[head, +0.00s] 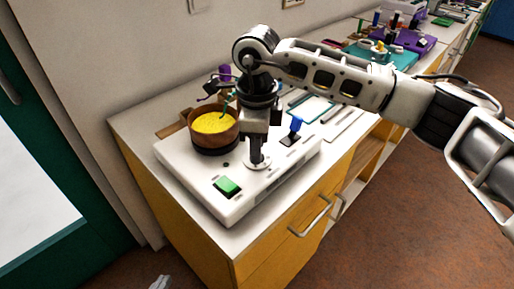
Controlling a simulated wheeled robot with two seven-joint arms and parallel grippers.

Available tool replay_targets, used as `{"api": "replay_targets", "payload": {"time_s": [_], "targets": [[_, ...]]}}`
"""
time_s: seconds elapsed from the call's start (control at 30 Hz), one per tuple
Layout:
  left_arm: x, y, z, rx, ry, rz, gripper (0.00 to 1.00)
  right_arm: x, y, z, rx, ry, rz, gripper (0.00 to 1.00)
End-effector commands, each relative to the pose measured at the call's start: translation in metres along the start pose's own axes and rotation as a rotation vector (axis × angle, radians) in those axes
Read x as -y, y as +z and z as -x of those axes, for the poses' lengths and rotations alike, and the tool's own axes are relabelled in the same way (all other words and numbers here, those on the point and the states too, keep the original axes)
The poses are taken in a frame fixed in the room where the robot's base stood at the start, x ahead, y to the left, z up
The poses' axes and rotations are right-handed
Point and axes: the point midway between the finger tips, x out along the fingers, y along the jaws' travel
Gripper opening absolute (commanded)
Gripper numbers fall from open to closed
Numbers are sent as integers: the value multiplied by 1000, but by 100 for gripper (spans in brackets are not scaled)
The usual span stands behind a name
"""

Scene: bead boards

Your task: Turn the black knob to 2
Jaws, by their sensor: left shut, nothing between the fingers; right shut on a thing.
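A white box (190,185) sits on the near end of the counter. A pale round dial (265,164) is on its top. My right gripper (256,158) reaches down from above, upright over the dial, and is shut on the black knob at its centre. The fingers hide most of the knob, and I cannot read its pointer or the numbers around it. My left gripper (160,283) barely shows at the bottom edge, low over the floor, shut and away from the box.
The box also carries a green button (227,187) and a blue lever (296,124). A brown round container with a yellow top (213,123) stands behind, close to my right wrist. Other boards lie farther along the counter. A yellow cabinet (200,245) is below.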

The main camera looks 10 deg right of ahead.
Motion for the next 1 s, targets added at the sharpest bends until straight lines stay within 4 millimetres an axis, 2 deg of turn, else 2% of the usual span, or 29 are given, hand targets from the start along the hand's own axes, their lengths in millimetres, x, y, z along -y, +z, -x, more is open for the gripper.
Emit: {"api": "replay_targets", "payload": {"time_s": [0.57,0.6,0.67,1.0], "targets": [[0,0,1,-5,2,7,0,1,0,2,3,-2,32,8],[0,0,1,-5,1,7,0,1,0,2,3,-2,32,39],[0,0,1,-6,1,6,0,1,0,2,3,-2,31,53],[1,-1,-1,-9,0,4,0,0,0,4,2,-2,31,53]]}}
